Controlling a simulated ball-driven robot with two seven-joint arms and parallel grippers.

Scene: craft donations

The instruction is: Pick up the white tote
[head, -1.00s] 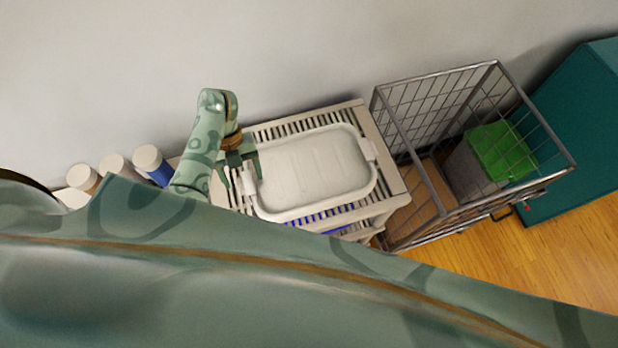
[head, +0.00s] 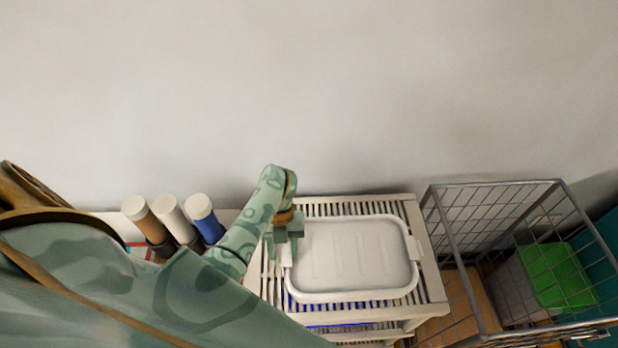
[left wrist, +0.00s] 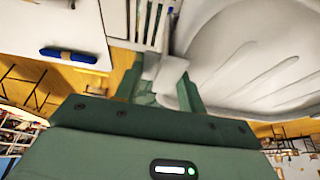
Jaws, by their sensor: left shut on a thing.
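The white tote (head: 352,257) is a shallow rounded tub standing on a slatted cream shelf unit (head: 435,285). In the left wrist view the tote (left wrist: 240,55) fills the upper right. My left gripper (head: 284,256) is at the tote's left end, shut on its handle tab. In the left wrist view the left gripper's fingers (left wrist: 168,90) are on either side of the white handle. The tote looks level, and I cannot tell whether it is clear of the slats. My right gripper is not in view.
A wire cage cart (head: 450,235) stands right of the shelf, holding a grey bin with a green lid (head: 560,275). Bottles with white caps (head: 172,215) stand left of my arm. A plain wall (head: 310,90) is behind. A blue object (left wrist: 75,55) lies on a white surface.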

